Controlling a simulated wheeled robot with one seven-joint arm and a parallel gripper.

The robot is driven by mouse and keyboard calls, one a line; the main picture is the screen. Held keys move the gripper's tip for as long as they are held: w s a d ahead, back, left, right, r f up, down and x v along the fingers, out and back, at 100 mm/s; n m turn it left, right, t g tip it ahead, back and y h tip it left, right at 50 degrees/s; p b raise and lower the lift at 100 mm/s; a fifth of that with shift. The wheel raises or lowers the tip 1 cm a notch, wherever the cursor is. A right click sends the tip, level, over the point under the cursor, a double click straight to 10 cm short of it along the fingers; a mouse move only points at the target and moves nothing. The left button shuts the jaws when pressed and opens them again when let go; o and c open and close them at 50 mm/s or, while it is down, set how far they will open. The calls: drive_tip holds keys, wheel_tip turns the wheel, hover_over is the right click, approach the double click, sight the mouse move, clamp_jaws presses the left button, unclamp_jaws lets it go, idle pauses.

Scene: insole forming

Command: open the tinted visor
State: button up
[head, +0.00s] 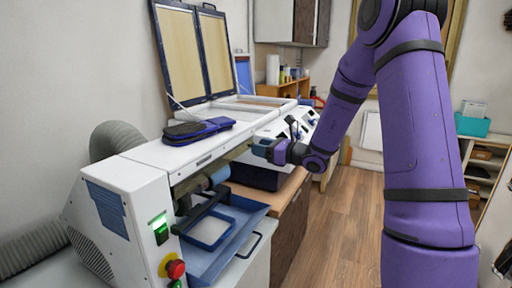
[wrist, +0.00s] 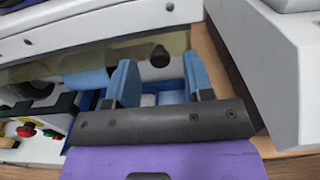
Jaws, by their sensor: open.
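The tinted visor is a yellowish see-through strip (head: 208,170) below the white top of the machine at the left in the head view. In the wrist view the visor (wrist: 125,52) runs slantwise under the white edge, and a dark round knob (wrist: 160,56) shows at it. My gripper (head: 262,148) is at the right end of the visor in the head view, pointing left. In the wrist view my gripper (wrist: 160,62) has its two blue fingers apart, with the knob appearing between their tips. Nothing is held. I cannot tell whether the fingers touch the knob.
The white machine (head: 95,225) has a green-lit switch and a red button (head: 175,268). A blue tray (head: 232,250) sticks out below the visor. A dark blue object (head: 197,130) lies on top. Another white machine (head: 285,130) stands behind. The wooden floor (head: 335,225) is clear.

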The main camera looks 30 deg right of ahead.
drive_tip(key=shift+x, duration=1.05)
clamp_jaws()
drive_tip(key=shift+r+g+h, duration=0.8)
drive_tip(key=shift+g+h, duration=0.95)
drive_tip(key=shift+g, duration=0.6)
drive_tip(key=shift+r+g+h, duration=0.75)
drive_tip(key=shift+g+h, duration=0.95)
drive_tip(key=shift+g, duration=0.7)
drive_tip(key=shift+r+g+h, duration=0.8)
drive_tip(key=shift+g+h, duration=0.95)
drive_tip(key=shift+g, duration=0.6)
